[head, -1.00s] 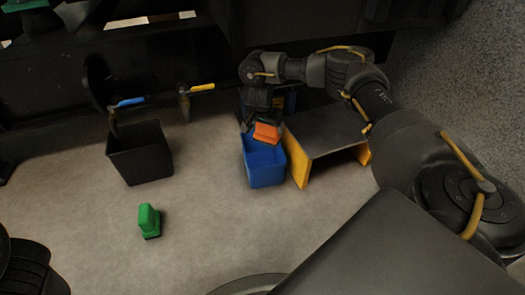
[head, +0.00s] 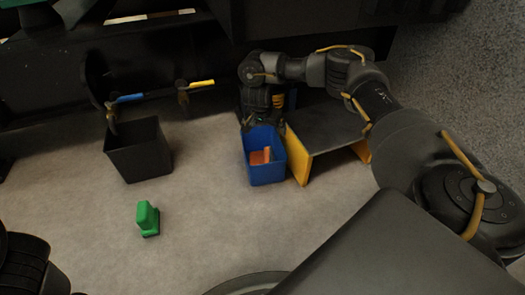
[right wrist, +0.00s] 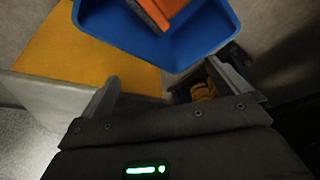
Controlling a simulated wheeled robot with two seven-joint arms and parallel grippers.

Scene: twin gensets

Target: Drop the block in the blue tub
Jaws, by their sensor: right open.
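The orange block (head: 259,156) lies inside the blue tub (head: 266,175), below its rim. In the right wrist view the block (right wrist: 160,10) shows at the top edge, inside the tub (right wrist: 192,45). My right gripper (head: 263,127) is open and empty above the back part of the tub. In the right wrist view its two fingers are spread apart, with nothing between them. My left gripper is not in view; a dark part of my own body shows at the lower left in the head view.
A black tub (head: 138,152) stands to the left. A green object (head: 148,218) stands on the floor in front of it. A dark-topped stand with yellow sides (head: 325,130) is just right of the blue tub. Blue and yellow valve handles (head: 200,84) stick out at the back.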

